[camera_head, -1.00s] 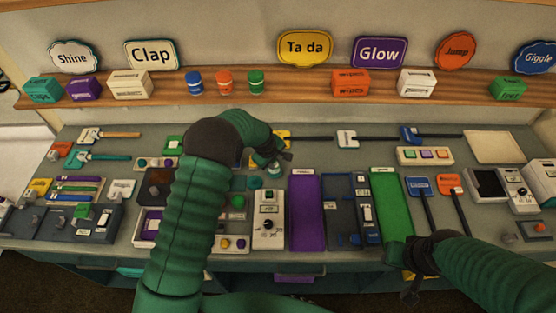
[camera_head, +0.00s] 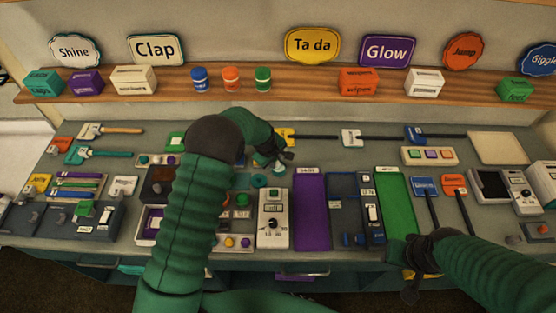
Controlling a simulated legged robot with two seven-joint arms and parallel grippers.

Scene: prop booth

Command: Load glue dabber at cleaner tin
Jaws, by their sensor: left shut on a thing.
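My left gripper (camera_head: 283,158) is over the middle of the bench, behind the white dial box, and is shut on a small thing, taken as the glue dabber. That thing is mostly hidden by the fingers. Just below the fingers is a small teal round piece (camera_head: 276,169); I cannot tell whether it touches them. A flat teal round thing (camera_head: 259,181) lies to its left, partly behind my left arm. I cannot tell which thing is the cleaner tin; no label is readable.
A white dial box (camera_head: 273,220), a purple panel (camera_head: 311,215) and a green panel (camera_head: 395,205) stand in front. Blue (camera_head: 199,79), orange (camera_head: 231,79) and green (camera_head: 263,79) cans stand on the shelf (camera_head: 310,84).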

